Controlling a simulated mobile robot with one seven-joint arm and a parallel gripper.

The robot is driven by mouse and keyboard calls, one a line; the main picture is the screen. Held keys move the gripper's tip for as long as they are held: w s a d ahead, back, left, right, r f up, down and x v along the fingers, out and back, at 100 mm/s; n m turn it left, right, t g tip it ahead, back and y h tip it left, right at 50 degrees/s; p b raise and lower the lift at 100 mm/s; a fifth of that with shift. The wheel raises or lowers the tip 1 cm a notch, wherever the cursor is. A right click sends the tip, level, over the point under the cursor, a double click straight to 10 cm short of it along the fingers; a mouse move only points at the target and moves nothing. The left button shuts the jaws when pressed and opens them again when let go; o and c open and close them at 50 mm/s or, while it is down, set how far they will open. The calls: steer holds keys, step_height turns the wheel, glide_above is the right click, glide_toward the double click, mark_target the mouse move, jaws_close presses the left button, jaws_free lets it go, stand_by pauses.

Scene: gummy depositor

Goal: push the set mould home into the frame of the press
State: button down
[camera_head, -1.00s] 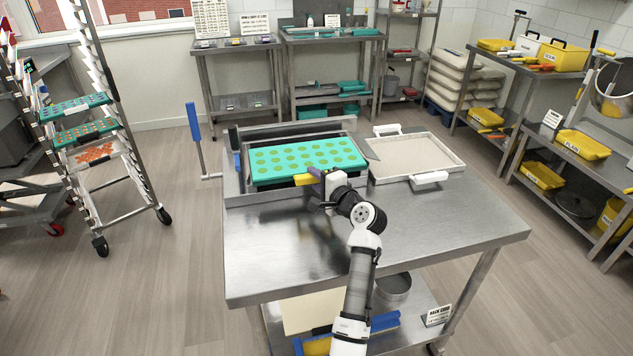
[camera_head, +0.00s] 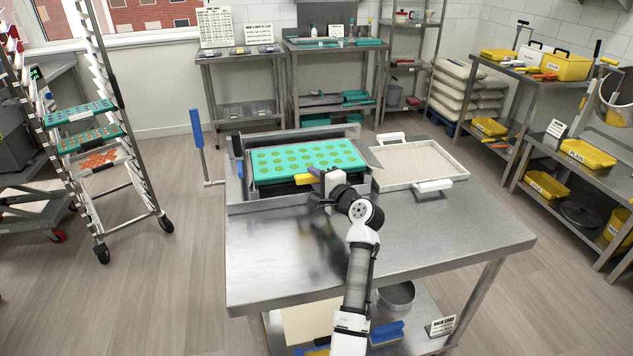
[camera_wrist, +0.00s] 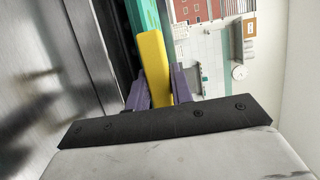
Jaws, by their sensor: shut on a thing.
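The set mould (camera_head: 262,172) is a teal slab with rows of olive-green round cavities. It lies flat over the steel frame of the press (camera_head: 240,195) on the table; its exact seating is unclear. My gripper (camera_head: 316,181) is at the mould's front edge, right of the middle. Its purple fingers are shut on a yellow bar (camera_head: 303,179). In the wrist view the yellow bar (camera_wrist: 154,62) stands between both fingers (camera_wrist: 160,90), beside the mould's teal edge (camera_wrist: 148,18). I cannot tell whether the bar is part of the mould.
A white-rimmed tray (camera_head: 452,166) of pale powder stands right of the press. A blue-handled lever (camera_head: 197,127) rises at the press's left. The front of the steel table (camera_head: 450,225) is clear. A wheeled rack (camera_head: 140,180) stands at the left.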

steer(key=shift+w+a+f, duration=0.1)
steer(key=shift+w+f, duration=0.1)
steer(key=c, duration=1.1)
jaws_free()
steer(key=shift+c, duration=0.2)
steer(key=shift+r, duration=0.1)
steer(key=shift+s+d, duration=0.15)
steer(key=shift+d, duration=0.05)
steer(key=b+v, duration=0.4)
steer(key=v, duration=0.9)
